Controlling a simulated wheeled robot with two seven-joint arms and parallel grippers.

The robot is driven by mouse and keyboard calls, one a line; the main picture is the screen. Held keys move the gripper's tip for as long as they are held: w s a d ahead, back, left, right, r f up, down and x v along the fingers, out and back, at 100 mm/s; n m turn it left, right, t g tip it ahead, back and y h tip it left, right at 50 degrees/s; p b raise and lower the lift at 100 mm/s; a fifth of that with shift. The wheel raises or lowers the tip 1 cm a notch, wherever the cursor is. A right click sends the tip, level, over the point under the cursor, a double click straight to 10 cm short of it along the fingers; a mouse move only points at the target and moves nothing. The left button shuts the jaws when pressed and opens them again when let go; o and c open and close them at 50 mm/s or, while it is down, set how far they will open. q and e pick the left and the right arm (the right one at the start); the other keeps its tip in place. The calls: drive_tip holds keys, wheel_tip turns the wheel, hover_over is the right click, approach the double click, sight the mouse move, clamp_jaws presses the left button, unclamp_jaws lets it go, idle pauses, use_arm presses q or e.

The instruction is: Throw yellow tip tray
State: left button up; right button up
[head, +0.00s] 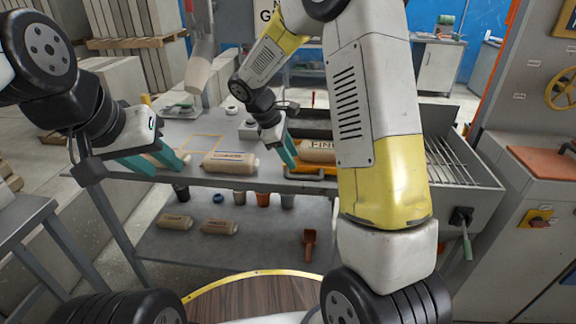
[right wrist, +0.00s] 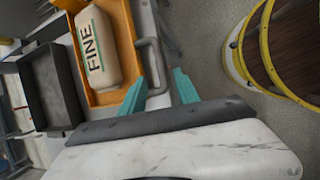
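The yellow tip tray (head: 308,175) is on the workbench, partly hidden behind my right arm. It shows as an orange-yellow tray in the right wrist view (right wrist: 112,97), with a cream bag marked FINE (right wrist: 97,45) lying in it. A grey bar handle (right wrist: 153,62) is at its side. My right gripper (head: 288,152) is open beside the tray. In the right wrist view its teal fingers (right wrist: 160,90) stand apart, with the handle end near the gap; contact cannot be told. My left gripper (head: 158,160) is open and empty over the bench's left front edge.
Another cream bag (head: 230,161) lies on the bench between my grippers. A dark open box (right wrist: 48,88) is beyond the tray. A metal grate (head: 455,165) is at right. The lower shelf (head: 200,250) holds bags, cups and an orange scoop (head: 309,243). A round wooden top (head: 255,298) is in front.

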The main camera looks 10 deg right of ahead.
sight(300, 177)
drive_tip(key=x, duration=0.7)
drive_tip(key=shift+d+f, duration=0.1)
drive_tip(key=shift+f, duration=0.3)
drive_tip(key=shift+c, duration=0.5)
clamp_jaws()
idle(0.5)
